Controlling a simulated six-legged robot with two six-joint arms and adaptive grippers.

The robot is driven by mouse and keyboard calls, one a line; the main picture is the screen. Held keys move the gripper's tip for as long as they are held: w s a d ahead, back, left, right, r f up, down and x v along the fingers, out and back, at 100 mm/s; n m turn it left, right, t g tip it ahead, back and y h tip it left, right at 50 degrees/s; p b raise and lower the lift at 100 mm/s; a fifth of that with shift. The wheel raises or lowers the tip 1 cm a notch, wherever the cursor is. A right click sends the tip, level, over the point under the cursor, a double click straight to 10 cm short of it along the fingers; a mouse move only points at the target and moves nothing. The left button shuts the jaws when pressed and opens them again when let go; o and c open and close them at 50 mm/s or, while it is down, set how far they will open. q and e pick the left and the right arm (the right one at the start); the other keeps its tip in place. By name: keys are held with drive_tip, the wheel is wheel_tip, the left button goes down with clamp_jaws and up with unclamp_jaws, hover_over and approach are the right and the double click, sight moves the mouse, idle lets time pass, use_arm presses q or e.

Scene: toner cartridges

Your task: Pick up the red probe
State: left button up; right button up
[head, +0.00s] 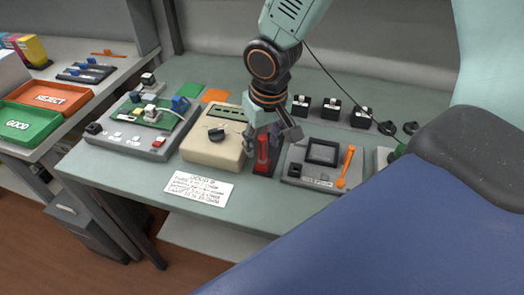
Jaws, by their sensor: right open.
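The red probe (263,152) stands upright at the middle of the bench, in or against a dark holder (270,168) just right of the beige meter. My right gripper (272,141) comes down from above and is over the probe, with its fingers spread to either side of the probe's upper part. It is open. The gripper partly covers the probe's top, and I cannot tell whether a finger touches it. My left gripper is not in view.
The beige meter (207,147) with a dark knob stands close on the left. A grey fixture (309,170) with an orange tool (346,166) stands close on the right. A white note card (199,190) lies in front. Several black blocks (331,108) stand behind.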

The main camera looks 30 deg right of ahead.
sight(262, 150)
drive_tip(key=f, duration=0.3)
drive_tip(key=shift+w+d+b, duration=0.15)
drive_tip(key=shift+w+b, duration=0.2)
drive_tip(key=shift+w, duration=0.05)
drive_tip(key=shift+s+d+f, duration=0.1)
drive_tip(key=shift+d+f, duration=0.05)
drive_tip(key=shift+f, duration=0.25)
drive_tip(key=shift+s+r, duration=0.1)
drive_tip(key=shift+r, duration=0.05)
drive_tip(key=shift+c, duration=0.5)
drive_tip(key=shift+w, duration=0.2)
drive_tip(key=c, duration=0.5)
drive_tip(key=shift+s, duration=0.15)
drive_tip(key=shift+c, duration=1.4)
clamp_jaws()
